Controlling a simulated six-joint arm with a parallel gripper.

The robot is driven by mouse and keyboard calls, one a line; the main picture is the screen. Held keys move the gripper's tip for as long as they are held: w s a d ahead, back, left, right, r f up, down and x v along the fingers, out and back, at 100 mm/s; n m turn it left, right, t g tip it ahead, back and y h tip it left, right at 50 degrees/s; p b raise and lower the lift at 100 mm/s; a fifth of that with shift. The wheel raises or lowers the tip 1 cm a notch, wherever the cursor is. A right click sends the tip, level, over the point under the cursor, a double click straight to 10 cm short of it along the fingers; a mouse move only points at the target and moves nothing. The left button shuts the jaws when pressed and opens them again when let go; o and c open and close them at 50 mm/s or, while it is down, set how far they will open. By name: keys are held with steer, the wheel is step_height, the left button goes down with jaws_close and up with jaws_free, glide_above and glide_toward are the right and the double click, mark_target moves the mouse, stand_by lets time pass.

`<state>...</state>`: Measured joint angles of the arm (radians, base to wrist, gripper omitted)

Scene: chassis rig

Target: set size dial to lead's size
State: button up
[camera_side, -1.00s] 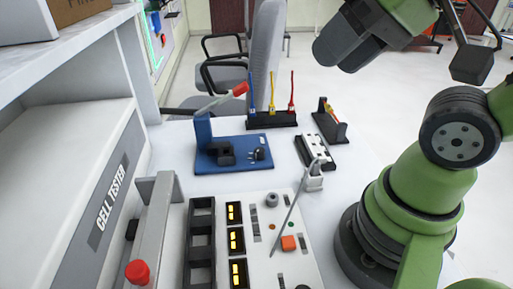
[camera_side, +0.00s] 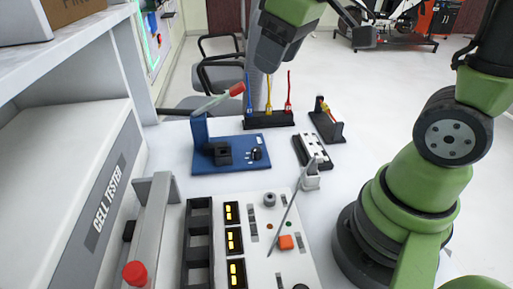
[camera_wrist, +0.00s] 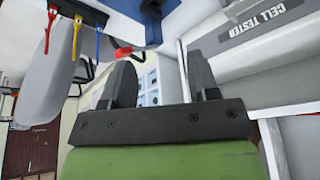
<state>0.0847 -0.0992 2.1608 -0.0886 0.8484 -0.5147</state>
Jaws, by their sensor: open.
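The blue press (camera_side: 232,166) stands on the table with a red-tipped lever (camera_side: 237,89). A small black dial-like knob (camera_side: 256,154) sits on its base; its setting is too small to read. A blue lead (camera_side: 249,92), a yellow lead (camera_side: 269,90) and a red lead (camera_side: 289,90) stand upright in a black rack (camera_side: 268,119). My gripper (camera_wrist: 163,82) is open and empty in the wrist view, in the air away from the dial. The leads and part of the press show at the top of that view. In the side view my wrist hangs above the rack; the fingertips are not clear there.
A black holder (camera_side: 338,136) with a yellow-red piece stands right of the rack. A white block strip (camera_side: 313,151) and a panel with displays, knobs and a leaning rod (camera_side: 284,220) lie nearer. The cell tester (camera_side: 65,180) fills the left.

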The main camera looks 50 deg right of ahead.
steer(key=w+d+f+n+g, duration=0.35)
steer(key=w+f, duration=0.25)
steer(key=f, duration=0.3)
steer(key=n, duration=0.4)
glide_toward(256, 149)
steer(key=shift+g+h, duration=0.3)
steer(key=shift+g, duration=0.05)
steer(key=f, duration=0.9)
steer(key=shift+w+a+f, duration=0.2)
steer(key=shift+w+f, duration=0.1)
steer(key=shift+f, duration=0.05)
steer(key=c, duration=0.9)
